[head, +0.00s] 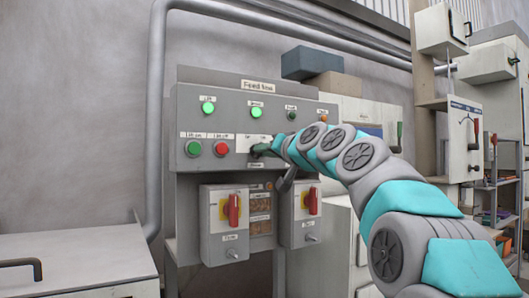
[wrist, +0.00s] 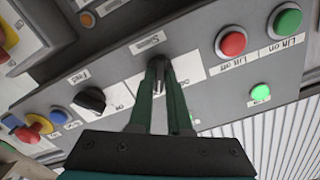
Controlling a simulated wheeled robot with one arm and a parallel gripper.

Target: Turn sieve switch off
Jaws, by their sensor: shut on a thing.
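The sieve switch (wrist: 160,76) is a dark knob on a white plate labelled "Sieve" in the wrist view, which shows the panel upside down. My gripper (wrist: 162,64) has its two dark green fingers shut on the knob, one on each side. The fingers cover much of the knob, so I cannot tell its setting for sure. In the head view, my gripper (head: 259,149) reaches the panel right of the red button, and the switch is largely hidden behind it.
The grey feed line panel (head: 225,112) carries lit green lamps, a green button (head: 193,149) and a red button (head: 221,149). A black feed knob (wrist: 90,98) sits beside the sieve switch. Two boxes with red handles (head: 233,210) hang below. A pipe (head: 155,110) runs at left.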

